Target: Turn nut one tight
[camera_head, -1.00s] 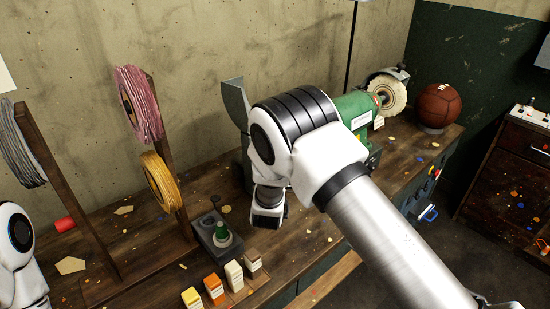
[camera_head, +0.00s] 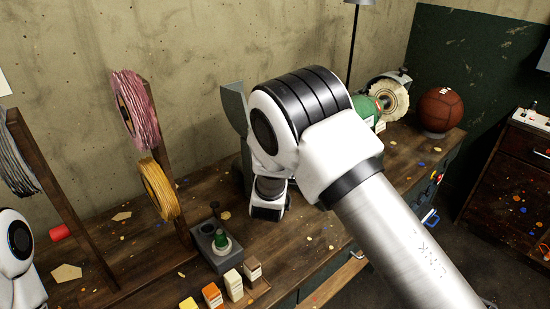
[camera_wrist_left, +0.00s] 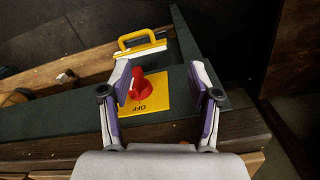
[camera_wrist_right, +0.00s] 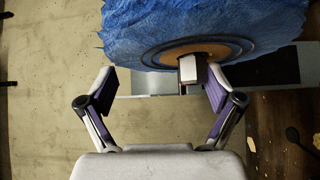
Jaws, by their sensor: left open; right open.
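In the right wrist view, a squarish metal nut or spindle end (camera_wrist_right: 194,70) sticks out from the tan hub (camera_wrist_right: 200,50) of a blue wheel (camera_wrist_right: 150,32). My right gripper (camera_wrist_right: 163,83) is open, its fingers apart on either side below the wheel; the nut lies between them, nearer the right finger, with no clear contact. In the left wrist view, my left gripper (camera_wrist_left: 163,80) is open around a red knob (camera_wrist_left: 140,86) on a yellow plate (camera_wrist_left: 152,98) marked OFF. Contact with the knob cannot be told. In the head view my right arm hides the blue wheel and nut.
In the head view, the green machine (camera_head: 368,110) carries a pale wheel (camera_head: 388,101) on its right. A brown ball (camera_head: 440,108) stands beyond.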

